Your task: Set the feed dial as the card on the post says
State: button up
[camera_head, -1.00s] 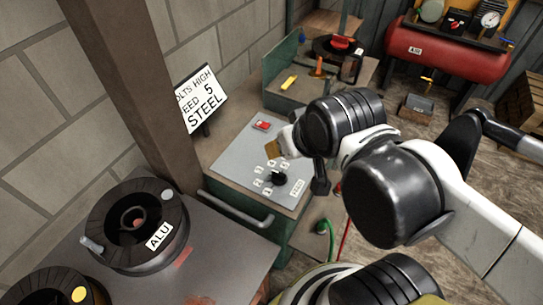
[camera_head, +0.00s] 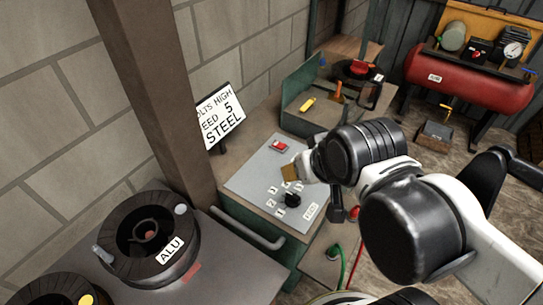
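The card (camera_head: 221,117) on the post (camera_head: 148,85) is partly cut off at its left and reads "OLTS HIGH", "EED 5", "STEEL". The black feed dial (camera_head: 292,200) sits on a grey sloped panel (camera_head: 252,181). Small number tags (camera_head: 272,190) are set around its left side, too small to read surely. A label (camera_head: 311,211) lies to its right. I cannot tell where the dial points. My gripper end (camera_head: 291,172) shows as a tan pad by a white link, above the panel and just beyond the dial in the picture. Its fingers are mostly hidden by my arm.
A red switch (camera_head: 279,146) is on the panel's far part. A grey handle bar (camera_head: 248,229) runs along the near side. A spool marked ALU (camera_head: 150,237) stands at lower left. A red tank (camera_head: 470,77) is at the back right. Cables (camera_head: 342,262) hang below the panel.

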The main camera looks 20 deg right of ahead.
aim_at(292, 200)
jog(key=k+j+z, duration=0.2)
jog(key=j+z, duration=0.15)
jog(key=z, duration=0.15)
jog(key=k+j+z, duration=0.25)
jog(key=z, duration=0.25)
